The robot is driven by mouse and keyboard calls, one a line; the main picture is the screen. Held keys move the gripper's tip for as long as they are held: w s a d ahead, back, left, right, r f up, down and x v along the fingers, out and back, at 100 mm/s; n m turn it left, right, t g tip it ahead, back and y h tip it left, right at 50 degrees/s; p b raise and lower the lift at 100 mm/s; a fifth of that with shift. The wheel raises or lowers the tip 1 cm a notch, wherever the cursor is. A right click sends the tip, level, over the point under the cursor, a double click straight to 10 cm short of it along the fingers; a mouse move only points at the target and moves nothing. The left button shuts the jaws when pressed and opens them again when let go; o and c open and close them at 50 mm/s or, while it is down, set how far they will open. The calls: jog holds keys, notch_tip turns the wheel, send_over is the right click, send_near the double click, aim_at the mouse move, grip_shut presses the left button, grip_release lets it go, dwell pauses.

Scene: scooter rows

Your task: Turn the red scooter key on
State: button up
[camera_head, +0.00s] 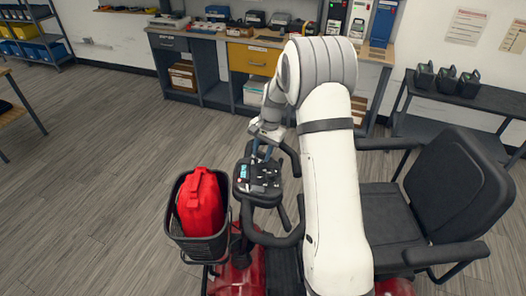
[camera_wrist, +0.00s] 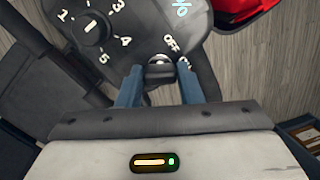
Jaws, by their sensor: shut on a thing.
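The red scooter (camera_head: 238,278) stands below and in front of me, with its dark control panel (camera_head: 257,178) on the tiller. In the wrist view the panel (camera_wrist: 130,30) shows a numbered dial (camera_wrist: 92,28) and a key (camera_wrist: 160,66) beside the labels "OFF" and a partly hidden "ON". My gripper (camera_wrist: 160,88) has blue fingers closed around the key at the panel's edge. In the head view my gripper (camera_head: 264,150) reaches down to the panel's far side. The key's exact angle is hard to tell.
A black basket (camera_head: 208,245) with a red bag (camera_head: 200,205) hangs at the scooter's front. The black seat (camera_head: 390,220) is on the right, partly behind my arm. A workbench (camera_head: 205,38) stands at the back. The floor at left is clear.

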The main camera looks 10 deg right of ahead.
jog(key=o, duration=1)
jog(key=shift+b+v, duration=0.55)
jog(key=shift+v, duration=3.35)
jog(key=shift+s, duration=0.1)
